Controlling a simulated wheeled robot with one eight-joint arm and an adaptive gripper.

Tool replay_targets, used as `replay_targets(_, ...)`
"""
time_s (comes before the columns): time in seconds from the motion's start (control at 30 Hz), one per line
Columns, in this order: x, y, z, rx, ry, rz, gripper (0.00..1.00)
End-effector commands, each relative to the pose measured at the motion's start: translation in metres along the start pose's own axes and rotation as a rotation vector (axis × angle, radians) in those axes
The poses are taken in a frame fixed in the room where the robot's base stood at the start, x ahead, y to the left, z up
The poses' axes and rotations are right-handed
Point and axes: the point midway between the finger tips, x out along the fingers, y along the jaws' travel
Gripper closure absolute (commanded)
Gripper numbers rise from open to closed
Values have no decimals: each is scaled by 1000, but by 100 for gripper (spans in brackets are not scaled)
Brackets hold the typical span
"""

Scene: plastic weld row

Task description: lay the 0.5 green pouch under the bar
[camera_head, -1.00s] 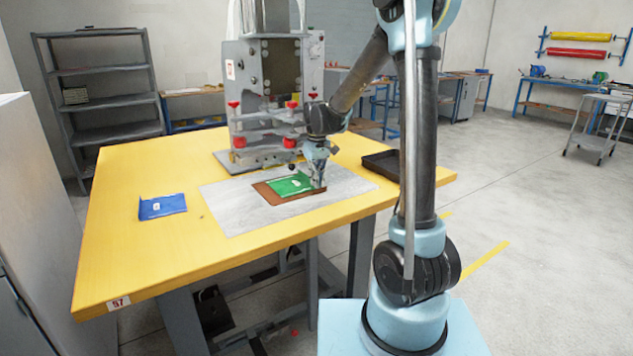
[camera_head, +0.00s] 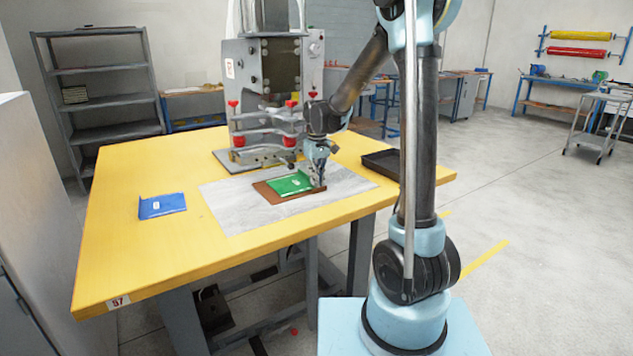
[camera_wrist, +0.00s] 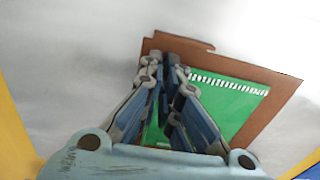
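The green pouch (camera_head: 289,184) lies flat on a brown board (camera_head: 275,198) on the grey sheet, in front of the press. A small white label shows on it. My gripper (camera_head: 319,183) points down at the pouch's right end. In the wrist view, my gripper's fingers (camera_wrist: 171,70) are close together, with green pouch (camera_wrist: 222,100) between and beside them. They look shut on its edge; the exact contact is hidden. The bar (camera_head: 268,139) appears to be the horizontal crosspiece with red knobs on the press, behind the pouch and apart from it.
A blue pouch (camera_head: 162,206) lies at the left of the yellow table (camera_head: 130,255). A black tray (camera_head: 381,165) sits right of my gripper. The grey press (camera_head: 277,80) stands at the back. Bare grey sheet (camera_head: 232,208) lies around the board.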

Motion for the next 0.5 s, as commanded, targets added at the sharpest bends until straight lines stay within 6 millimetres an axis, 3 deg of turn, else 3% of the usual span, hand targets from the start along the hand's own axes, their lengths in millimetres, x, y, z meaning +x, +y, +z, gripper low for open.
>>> replay_targets(0.47, 2, 0, 0, 0, 0, 0, 100)
replay_targets(0.5, 2, 0, 0, 0, 0, 0, 92)
